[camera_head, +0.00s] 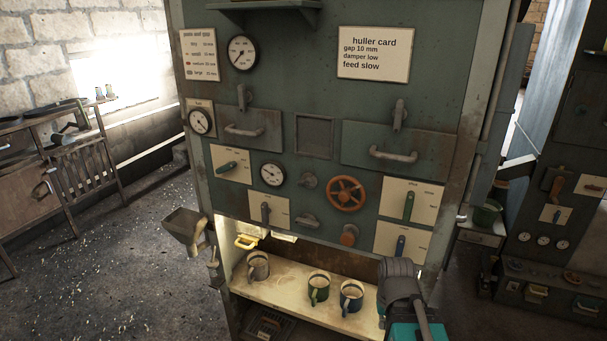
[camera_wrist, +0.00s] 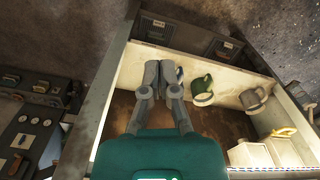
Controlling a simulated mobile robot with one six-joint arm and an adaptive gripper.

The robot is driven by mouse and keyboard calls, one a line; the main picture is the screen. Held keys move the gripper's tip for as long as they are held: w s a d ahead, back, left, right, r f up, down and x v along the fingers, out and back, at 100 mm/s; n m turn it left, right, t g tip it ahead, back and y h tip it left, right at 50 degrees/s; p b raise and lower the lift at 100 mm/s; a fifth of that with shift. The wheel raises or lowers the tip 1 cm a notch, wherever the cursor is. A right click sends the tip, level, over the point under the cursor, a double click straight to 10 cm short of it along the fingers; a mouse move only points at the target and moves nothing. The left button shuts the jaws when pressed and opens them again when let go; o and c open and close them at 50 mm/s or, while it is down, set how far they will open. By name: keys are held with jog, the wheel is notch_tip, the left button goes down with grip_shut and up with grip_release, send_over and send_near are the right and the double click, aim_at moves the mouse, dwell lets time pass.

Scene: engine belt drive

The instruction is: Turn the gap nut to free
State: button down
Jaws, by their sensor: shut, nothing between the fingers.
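The green machine front (camera_head: 340,105) carries an orange handwheel (camera_head: 345,193). A small orange-brown knob (camera_head: 348,235) sits just below it, and a round grey fitting (camera_head: 308,181) to its left. No readable label shows which of these is the gap nut. My gripper (camera_wrist: 159,72) is shut and empty in the wrist view. Its fingers lie side by side in front of the lit shelf and partly hide a blue mug (camera_wrist: 179,74). In the head view, my grey and teal arm end is low on the right, below the panel and apart from the knob.
The shelf (camera_head: 270,294) under the panel holds a grey mug (camera_head: 258,267), a green mug (camera_head: 319,289) and the blue mug (camera_head: 351,297). Levers on pale plates flank the handwheel. A huller card (camera_head: 374,54) reads gap 10 mm, damper low, feed slow. A hopper (camera_head: 184,225) juts out left.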

jog(key=shift+a, duration=0.2)
jog(key=w+a+r+m+t+h+p, duration=0.1)
jog(key=w+a+r+t+p, duration=0.2)
jog(key=w+a+r+p, duration=0.3)
jog(key=w+a+r+m+t+h+p, duration=0.1)
jog(key=w+a+r+t+p, duration=0.1)
jog(key=w+a+r+p, duration=0.4)
jog(key=w+a+r+m+t+h+p, duration=0.1)
jog(key=w+a+r+t+p, duration=0.2)
jog(key=w+a+r+p, duration=0.4)
jog(key=a+r+p, duration=0.3)
jog(key=r+p, duration=0.4)
jog(key=r, duration=0.3)
jog(key=a+r+p, duration=0.4)
jog(key=r+p, duration=0.4)
jog(key=r, duration=0.2)
jog(key=shift+r+m+t, duration=0.3)
jog(key=shift+m, duration=0.1)
jog(key=shift+f, duration=0.15)
jog(key=b, duration=0.8)
send_over(304, 181)
jog(key=s+a, duration=0.2)
jog(key=f, duration=0.7)
jog(key=shift+w+d+f, duration=0.15)
jog(key=shift+d+f, duration=0.1)
jog(key=shift+f+b, duration=1.5)
jog(key=shift+f, duration=0.15)
jog(key=shift+d, duration=0.15)
